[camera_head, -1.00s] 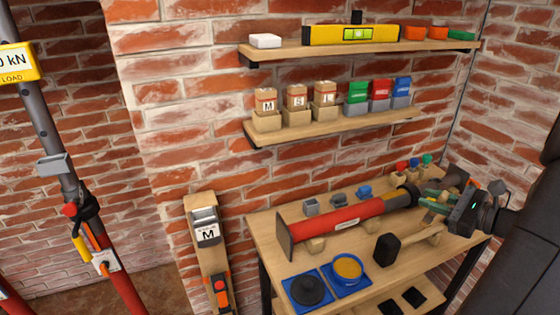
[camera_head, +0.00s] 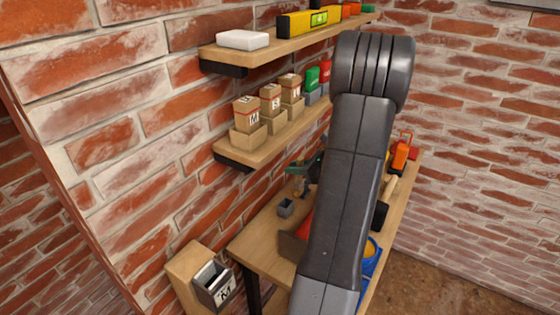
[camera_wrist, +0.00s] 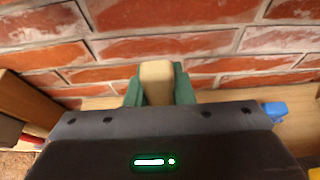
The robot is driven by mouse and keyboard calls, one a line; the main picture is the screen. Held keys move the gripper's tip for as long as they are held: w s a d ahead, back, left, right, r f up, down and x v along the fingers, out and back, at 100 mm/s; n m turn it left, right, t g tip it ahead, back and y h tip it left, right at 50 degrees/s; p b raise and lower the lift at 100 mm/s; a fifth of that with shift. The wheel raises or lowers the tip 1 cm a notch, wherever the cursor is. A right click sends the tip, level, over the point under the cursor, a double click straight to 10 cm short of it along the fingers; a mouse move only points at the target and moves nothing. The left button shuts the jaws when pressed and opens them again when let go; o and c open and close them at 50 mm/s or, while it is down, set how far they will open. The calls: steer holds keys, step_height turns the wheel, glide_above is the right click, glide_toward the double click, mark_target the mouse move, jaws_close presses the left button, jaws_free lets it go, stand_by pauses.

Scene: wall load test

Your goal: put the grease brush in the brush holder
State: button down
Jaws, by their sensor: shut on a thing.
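My gripper (camera_head: 299,172) shows small in the head view, above the back of the bench and partly behind my arm. In the wrist view its green fingers (camera_wrist: 158,90) are shut on a pale wooden handle (camera_wrist: 157,72), which I take for the grease brush. The lower end of the brush is hidden in the wrist view and too small to make out clearly in the head view. A small grey open cup (camera_head: 285,207) stands on the bench, left of and below the gripper. I cannot tell whether it is the brush holder.
My arm covers much of the bench (camera_head: 262,240). Shelves with wooden boxes (camera_head: 248,122) and a yellow level (camera_head: 308,21) hang above it. A wall box marked M (camera_head: 214,285) is at lower left. In the wrist view a blue object (camera_wrist: 275,110) lies right of the gripper.

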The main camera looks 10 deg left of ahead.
steer(key=w+a+f+b, duration=0.2)
steer(key=a+f+b, duration=0.1)
steer(key=a+f, duration=0.1)
steer(key=shift+a+f, duration=0.2)
steer(key=shift+f, duration=0.05)
stand_by(0.4)
steer(key=shift+s, duration=0.1)
stand_by(0.3)
steer(key=shift+f+b, duration=0.2)
steer(key=shift+b, duration=0.15)
stand_by(0.5)
steer(key=shift+f+b, duration=0.35)
steer(key=shift+f, duration=0.15)
steer(key=shift+f, duration=0.2)
stand_by(0.3)
steer(key=shift+f+b, duration=0.5)
steer(key=shift+b, duration=0.05)
steer(key=shift+f, duration=0.3)
steer(key=shift+f+b, duration=0.4)
steer(key=shift+b, duration=0.1)
